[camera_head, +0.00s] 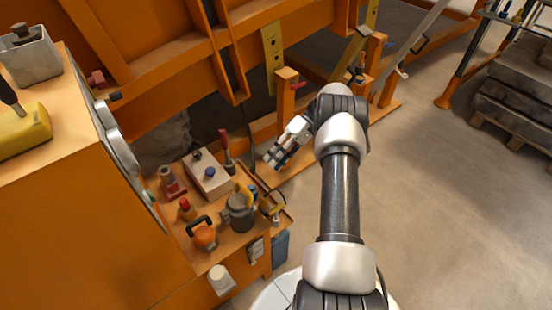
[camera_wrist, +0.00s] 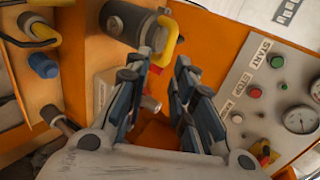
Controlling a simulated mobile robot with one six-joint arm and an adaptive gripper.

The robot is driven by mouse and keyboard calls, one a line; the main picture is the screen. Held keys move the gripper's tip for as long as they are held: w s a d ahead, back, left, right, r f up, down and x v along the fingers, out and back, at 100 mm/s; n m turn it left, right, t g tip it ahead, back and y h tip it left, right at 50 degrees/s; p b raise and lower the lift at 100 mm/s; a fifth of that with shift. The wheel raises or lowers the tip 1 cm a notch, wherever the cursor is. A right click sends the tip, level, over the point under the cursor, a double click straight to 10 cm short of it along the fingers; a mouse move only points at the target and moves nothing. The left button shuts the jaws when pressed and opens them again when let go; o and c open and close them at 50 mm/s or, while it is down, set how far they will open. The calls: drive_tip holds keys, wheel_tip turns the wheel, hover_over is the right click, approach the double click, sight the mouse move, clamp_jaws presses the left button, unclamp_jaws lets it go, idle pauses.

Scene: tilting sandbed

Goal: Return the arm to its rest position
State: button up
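My gripper (camera_head: 279,158) is at the end of my bent arm in the head view, near the right back of a small orange shelf (camera_head: 232,252). In the wrist view my gripper (camera_wrist: 160,72) has its two dark-padded fingers apart, with a clear gap between them. Nothing is held. In the head view my arm reaches up from the bottom edge, and the wrist bends left toward the shelf.
The shelf carries a grey cylinder with a yellow handle (camera_head: 239,213), a white box with knobs (camera_head: 206,173) and a red lever (camera_head: 226,145). An orange frame (camera_head: 180,62) stands behind. The wrist view shows a gauge panel (camera_wrist: 239,82). Open floor (camera_head: 440,200) lies right.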

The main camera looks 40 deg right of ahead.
drive_tip(key=shift+a+r, duration=0.1)
drive_tip(key=s+a+r+h, duration=0.2)
drive_tip(key=a+r+h, duration=0.2)
drive_tip(key=a+r, duration=0.55)
drive_tip(key=s+a+r+h, duration=0.25)
drive_tip(key=a+r, duration=0.35)
drive_tip(key=r, duration=0.7)
drive_tip(key=s+a+r+t+h, duration=0.1)
drive_tip(key=s+a, duration=0.3)
drive_tip(key=s, duration=0.5)
drive_tip(key=s+a+r+t+h, duration=0.1)
drive_tip(key=s+a+t+h, duration=0.2)
drive_tip(key=s, duration=0.6)
drive_tip(key=shift+s+a+r+t+h, duration=0.3)
drive_tip(key=shift+s+a+r+h, duration=0.15)
drive_tip(key=shift+a, duration=0.65)
